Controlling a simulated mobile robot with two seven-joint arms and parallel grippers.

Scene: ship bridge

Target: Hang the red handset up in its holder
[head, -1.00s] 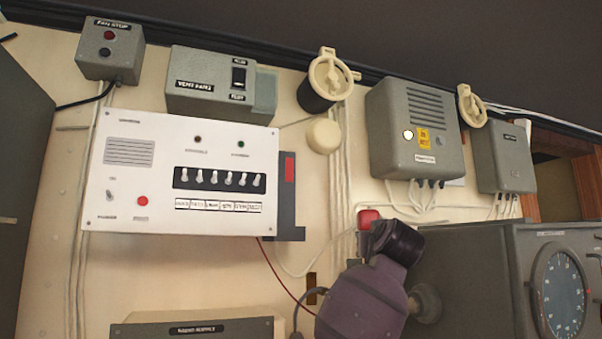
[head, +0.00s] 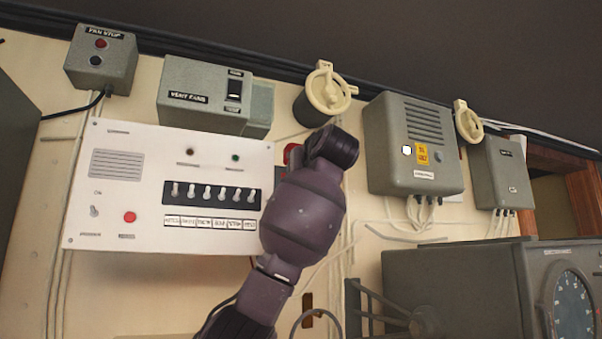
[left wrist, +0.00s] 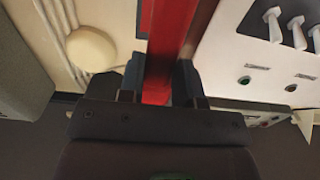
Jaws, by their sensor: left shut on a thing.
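The red handset (left wrist: 172,45) is between the fingers of my left gripper (left wrist: 160,88), which is shut on it. In the head view a small red part of the handset (head: 291,152) shows beside the dark end of my left arm, near the upper right corner of the white switch panel (head: 108,200). The rest of the handset and the fingers are hidden there by my arm. The dark grey bracket at the panel's right edge, probably the holder, is hidden behind my arm now. My right gripper is not in view.
A cream-capped fitting (head: 325,95), grey boxes (head: 415,145) and cables are on the wall around. A grey console (head: 455,290) juts out at lower right.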

